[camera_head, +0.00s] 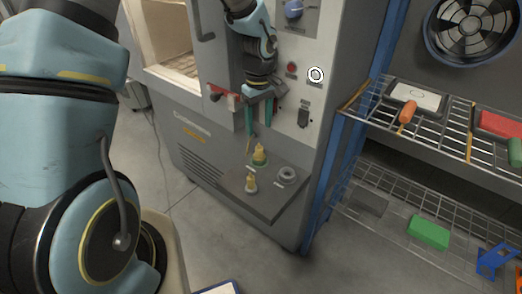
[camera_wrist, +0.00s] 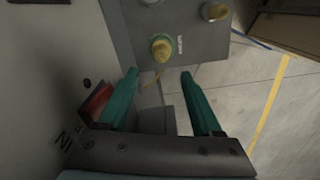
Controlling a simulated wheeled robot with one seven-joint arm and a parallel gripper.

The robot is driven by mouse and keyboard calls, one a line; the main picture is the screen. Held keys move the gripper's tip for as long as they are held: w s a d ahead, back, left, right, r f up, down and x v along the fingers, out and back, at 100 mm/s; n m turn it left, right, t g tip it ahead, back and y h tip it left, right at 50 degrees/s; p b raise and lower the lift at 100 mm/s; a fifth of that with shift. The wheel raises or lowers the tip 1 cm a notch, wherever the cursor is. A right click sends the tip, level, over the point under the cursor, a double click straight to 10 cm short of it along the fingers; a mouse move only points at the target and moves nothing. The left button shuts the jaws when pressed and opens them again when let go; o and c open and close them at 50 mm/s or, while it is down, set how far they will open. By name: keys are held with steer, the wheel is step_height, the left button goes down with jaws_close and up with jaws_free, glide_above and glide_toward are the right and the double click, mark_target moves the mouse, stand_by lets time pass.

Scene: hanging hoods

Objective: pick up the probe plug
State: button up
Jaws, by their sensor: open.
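Two small yellow plug-like pieces stand on the grey ledge (camera_head: 232,192) at the front of the cabinet, one farther back (camera_head: 260,155) and one nearer (camera_head: 251,183). I cannot read which is the probe plug. In the wrist view, one yellow piece (camera_wrist: 161,47) stands on the ledge beyond the fingertips, beside a small label. My gripper (camera_head: 259,127) has teal fingers, open and empty, pointing down above the ledge near the cabinet front. In the wrist view, my gripper (camera_wrist: 159,72) has a clear gap between its fingers.
A grey ring (camera_head: 287,175) sits on the ledge's right side. A red part (camera_head: 228,100) is on the cabinet front, close to my gripper's left. A blue-posted wire rack (camera_head: 345,150) stands to the right. Open floor (camera_head: 215,242) lies in front.

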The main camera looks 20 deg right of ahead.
mark_target(259, 147)
step_height(259, 147, down, 4)
steer(key=shift+f, duration=0.1)
steer(key=shift+s+a+f+p, duration=0.15)
steer(key=shift+f+p, duration=0.95)
steer(key=shift+f, duration=1.5)
jaws_close()
